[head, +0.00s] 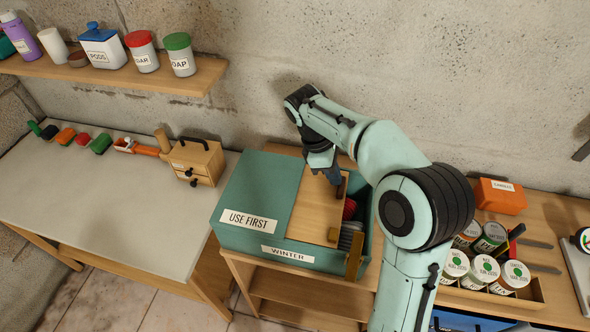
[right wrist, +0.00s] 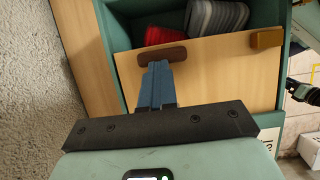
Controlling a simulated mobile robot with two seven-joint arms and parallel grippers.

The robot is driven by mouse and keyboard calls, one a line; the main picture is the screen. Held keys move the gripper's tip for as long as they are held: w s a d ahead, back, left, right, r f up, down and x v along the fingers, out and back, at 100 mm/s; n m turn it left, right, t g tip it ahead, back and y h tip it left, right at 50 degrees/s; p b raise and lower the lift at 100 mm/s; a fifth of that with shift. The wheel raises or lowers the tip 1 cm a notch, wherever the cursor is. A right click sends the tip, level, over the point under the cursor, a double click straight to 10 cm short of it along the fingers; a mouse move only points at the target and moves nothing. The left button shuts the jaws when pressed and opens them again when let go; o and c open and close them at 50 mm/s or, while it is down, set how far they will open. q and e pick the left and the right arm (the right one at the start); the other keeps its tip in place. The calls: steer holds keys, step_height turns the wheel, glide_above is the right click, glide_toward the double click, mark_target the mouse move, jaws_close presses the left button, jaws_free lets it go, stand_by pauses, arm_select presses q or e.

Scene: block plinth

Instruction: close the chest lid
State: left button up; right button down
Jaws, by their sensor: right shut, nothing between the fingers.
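The chest (head: 235,235) is a teal box with "USE FIRST" and "WINTER" labels, standing on a wooden unit. Its flat wooden lid (head: 308,212) covers the middle, beside the teal left part of the top. The right end is open, showing red and grey folded cloth (head: 351,236). The lid also shows in the right wrist view (right wrist: 215,78), with a dark brown grip (right wrist: 162,55) and a lighter wooden block (right wrist: 266,39) near its edge. My right gripper (right wrist: 155,68) is shut and empty, fingertips at the brown grip; contact is unclear. My left gripper is not clearly visible.
A small wooden drawer box (head: 196,160) stands left of the chest on the pale table (head: 110,205). Jars (head: 485,268) in a tray and an orange box (head: 500,196) are to the right. A shelf (head: 130,76) with containers hangs at upper left. The wall is close behind.

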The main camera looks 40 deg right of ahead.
steer(key=s+d, duration=0.4)
steer(key=s, duration=0.2)
steer(key=shift+d+f, duration=0.15)
steer(key=shift+d, duration=0.1)
